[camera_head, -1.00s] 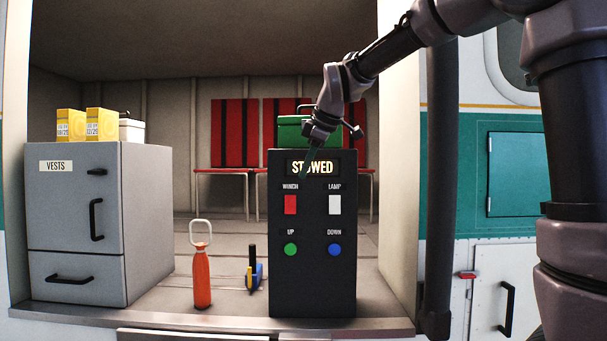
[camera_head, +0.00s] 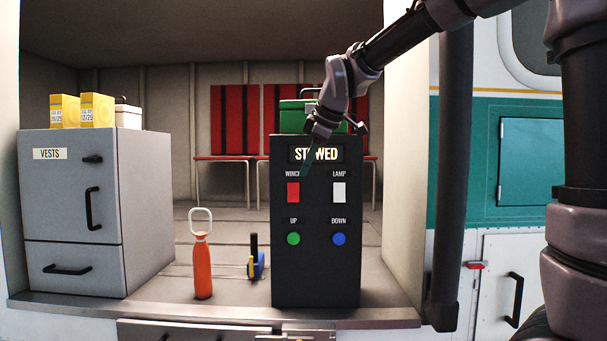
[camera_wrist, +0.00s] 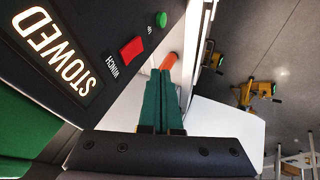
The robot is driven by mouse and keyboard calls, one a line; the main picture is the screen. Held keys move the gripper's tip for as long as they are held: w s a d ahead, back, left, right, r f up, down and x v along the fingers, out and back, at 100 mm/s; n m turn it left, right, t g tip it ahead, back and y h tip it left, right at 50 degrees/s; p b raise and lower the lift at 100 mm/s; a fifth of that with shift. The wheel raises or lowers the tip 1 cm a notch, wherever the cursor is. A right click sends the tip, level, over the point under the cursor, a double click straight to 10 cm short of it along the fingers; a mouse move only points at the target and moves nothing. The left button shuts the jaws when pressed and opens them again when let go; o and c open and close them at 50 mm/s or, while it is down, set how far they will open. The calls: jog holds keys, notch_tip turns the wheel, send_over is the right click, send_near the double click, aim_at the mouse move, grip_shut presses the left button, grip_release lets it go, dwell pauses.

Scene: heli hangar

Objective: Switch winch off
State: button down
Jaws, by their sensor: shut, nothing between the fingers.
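The black control panel (camera_head: 316,270) stands upright on the cabin floor, with a lit display (camera_head: 316,154) reading STOWED. The red winch switch (camera_head: 293,192) sits under its WINCH label and also shows in the wrist view (camera_wrist: 131,47). Whether it is on or off I cannot tell. My gripper (camera_head: 305,174) is in front of the panel, just above the winch switch and partly over the display and label. In the wrist view its two green fingers (camera_wrist: 164,82) are together and empty, beside the panel face and apart from the switch.
On the panel are a white lamp switch (camera_head: 339,192), a green UP button (camera_head: 293,239) and a blue DOWN button (camera_head: 339,239). A green case (camera_head: 298,117) is behind the panel's top. An orange bottle (camera_head: 203,270) and a grey vests cabinet (camera_head: 70,205) stand left.

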aim_at(291, 202)
jog(key=w+a+f, duration=0.2)
jog(key=w+f, duration=0.5)
jog(key=shift+w+a+f, duration=0.2)
jog(key=shift+w+a, duration=0.15)
jog(key=shift+w, duration=0.05)
jog(key=shift+w+f, duration=0.15)
jog(key=shift+w, duration=0.05)
